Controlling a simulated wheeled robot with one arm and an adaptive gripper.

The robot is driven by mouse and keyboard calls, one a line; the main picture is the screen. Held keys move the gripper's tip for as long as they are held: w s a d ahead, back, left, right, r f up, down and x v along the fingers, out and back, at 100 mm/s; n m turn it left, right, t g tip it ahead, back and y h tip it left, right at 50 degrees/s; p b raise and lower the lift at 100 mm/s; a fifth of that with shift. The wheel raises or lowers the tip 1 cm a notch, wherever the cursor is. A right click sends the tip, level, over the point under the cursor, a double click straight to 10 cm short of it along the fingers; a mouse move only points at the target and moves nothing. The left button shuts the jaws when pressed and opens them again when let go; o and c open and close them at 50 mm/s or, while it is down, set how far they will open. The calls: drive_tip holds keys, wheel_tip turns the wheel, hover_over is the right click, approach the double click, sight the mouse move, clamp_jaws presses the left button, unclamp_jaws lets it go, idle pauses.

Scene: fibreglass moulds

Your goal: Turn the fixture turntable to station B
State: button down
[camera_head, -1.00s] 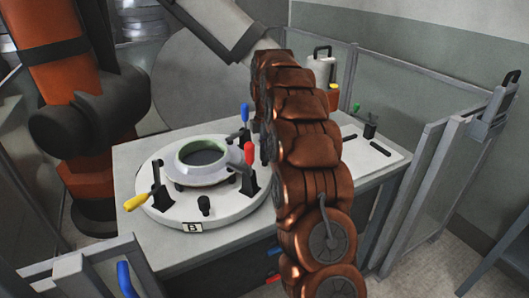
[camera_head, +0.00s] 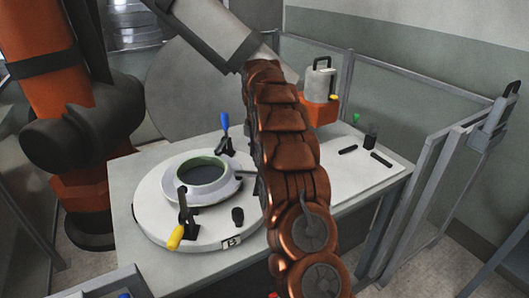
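The round white fixture turntable (camera_head: 150,215) lies on a pale table, left of my copper arm. A white ring-shaped mould (camera_head: 203,180) with a green rim sits on it. A blue-handled clamp (camera_head: 225,135) stands at its back, a yellow-handled clamp (camera_head: 180,225) at its front. A black knob (camera_head: 238,216) stands near the front rim. A station label (camera_head: 232,242) is on the front rim, close to my arm; its letter is blurred. My arm covers the turntable's right edge. My gripper is hidden, so its hold cannot be seen.
An orange robot (camera_head: 50,80) stands at the left. A grey arm (camera_head: 215,35) crosses overhead near a white and orange tool (camera_head: 319,95). The pale table (camera_head: 340,185) carries black strips (camera_head: 381,159). Fence panels (camera_head: 400,100) close off the right and back.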

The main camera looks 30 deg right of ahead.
drive_tip(key=shift+w+a, duration=0.1)
drive_tip(key=shift+w, duration=0.2)
idle(0.4)
drive_tip(key=c, duration=0.8)
unclamp_jaws()
drive_tip(key=shift+r, duration=0.15)
drive_tip(key=shift+w+r, duration=0.1)
drive_tip(key=shift+r, duration=3.55)
